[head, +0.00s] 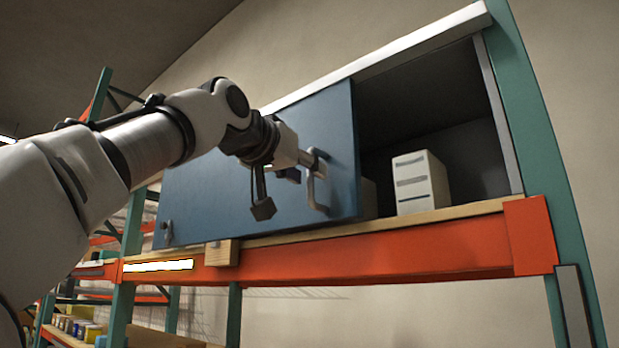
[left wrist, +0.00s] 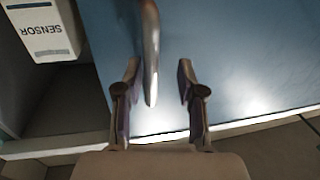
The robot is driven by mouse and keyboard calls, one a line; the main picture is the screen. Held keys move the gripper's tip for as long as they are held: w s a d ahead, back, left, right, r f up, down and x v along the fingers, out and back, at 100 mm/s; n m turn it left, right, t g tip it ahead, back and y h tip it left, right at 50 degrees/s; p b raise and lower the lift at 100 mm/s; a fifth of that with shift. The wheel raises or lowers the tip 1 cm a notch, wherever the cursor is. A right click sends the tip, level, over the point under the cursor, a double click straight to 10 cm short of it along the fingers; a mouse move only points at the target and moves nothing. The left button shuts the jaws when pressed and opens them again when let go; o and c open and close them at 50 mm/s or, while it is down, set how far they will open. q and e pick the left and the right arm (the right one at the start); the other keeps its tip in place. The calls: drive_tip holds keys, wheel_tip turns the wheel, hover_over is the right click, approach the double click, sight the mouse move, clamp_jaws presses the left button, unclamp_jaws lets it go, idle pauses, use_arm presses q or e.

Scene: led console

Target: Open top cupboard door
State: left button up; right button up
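The top cupboard (head: 430,100) has a blue door (head: 250,185) across its left and middle part; its right part stands uncovered, showing a dark inside. A metal bar handle (head: 315,190) is near the door's right edge. My left gripper (head: 315,168) is at this handle. In the left wrist view, the handle (left wrist: 150,50) stands between the two spread fingers of the left gripper (left wrist: 158,78), nearer the left finger, with the blue door (left wrist: 230,60) behind. The fingers do not appear closed on it. My right gripper is in neither view.
A white box (head: 418,182) stands inside the uncovered right part; its "SENSOR" label shows in the left wrist view (left wrist: 42,30). An orange beam (head: 400,248) and green posts (head: 540,130) frame the cupboard. Lower shelves with small goods (head: 75,325) are at lower left.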

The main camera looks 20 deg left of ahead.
use_arm(q)
drive_tip(key=s+a+b, duration=0.1)
drive_tip(key=s+b, duration=0.3)
drive_tip(key=s, duration=0.3)
drive_tip(key=shift+s, duration=0.4)
